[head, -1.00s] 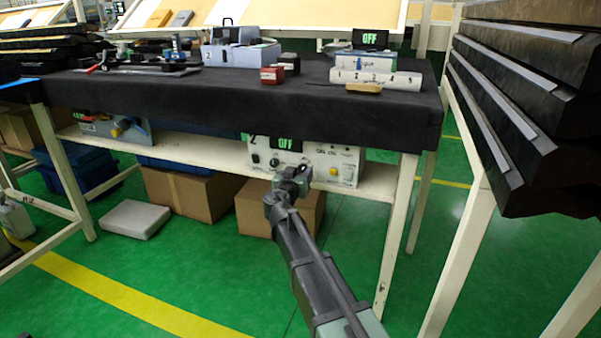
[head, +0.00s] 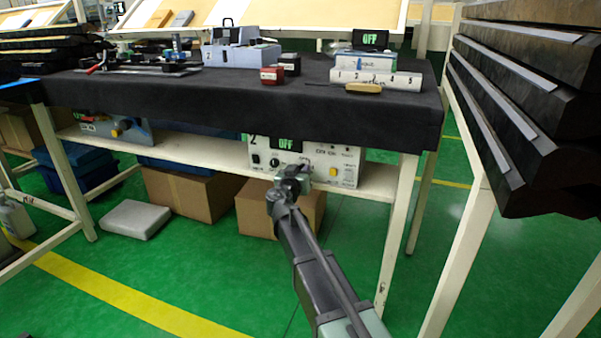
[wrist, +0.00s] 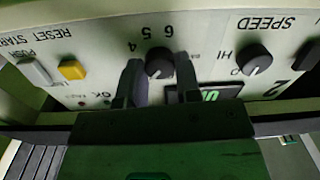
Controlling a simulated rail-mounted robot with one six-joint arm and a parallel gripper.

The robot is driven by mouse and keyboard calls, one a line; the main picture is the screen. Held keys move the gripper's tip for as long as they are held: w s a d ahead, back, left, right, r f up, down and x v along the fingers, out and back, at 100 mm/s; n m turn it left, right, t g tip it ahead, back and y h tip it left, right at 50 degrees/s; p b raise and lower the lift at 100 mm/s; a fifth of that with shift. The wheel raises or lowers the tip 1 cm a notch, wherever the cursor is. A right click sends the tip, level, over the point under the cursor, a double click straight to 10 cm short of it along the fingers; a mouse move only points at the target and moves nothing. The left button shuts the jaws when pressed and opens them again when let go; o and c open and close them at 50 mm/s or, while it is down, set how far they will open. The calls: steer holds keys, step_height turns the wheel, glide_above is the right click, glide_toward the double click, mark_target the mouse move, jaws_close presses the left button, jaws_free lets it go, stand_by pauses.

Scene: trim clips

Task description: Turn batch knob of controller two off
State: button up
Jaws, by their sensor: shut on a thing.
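Controller two (head: 318,160) is a cream box on the lower shelf under the table. It is marked 2, and its small display (head: 286,144) reads OFF in green. In the wrist view its panel appears upside down. The black batch knob (wrist: 159,62), with 4, 5 and 6 printed around it, sits between the two dark fingers of my gripper (wrist: 160,84), which is shut on it. Its word label is partly hidden by a finger. In the head view my gripper (head: 296,174) reaches the panel and hides this knob.
The speed knob (wrist: 255,60) is beside the gripper in the wrist view, and a yellow button (wrist: 72,70) is on the other side. The black-covered tabletop (head: 215,100) overhangs the shelf. A cardboard box (head: 240,208) stands below. A table leg (head: 397,230) is to the right.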

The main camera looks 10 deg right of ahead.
steer(key=shift+n, duration=3.8)
steer(key=o, duration=0.9)
steer(key=shift+o, duration=0.2)
steer(key=v, duration=1)
steer(key=shift+s+a, duration=0.25)
steer(key=shift+s, duration=0.05)
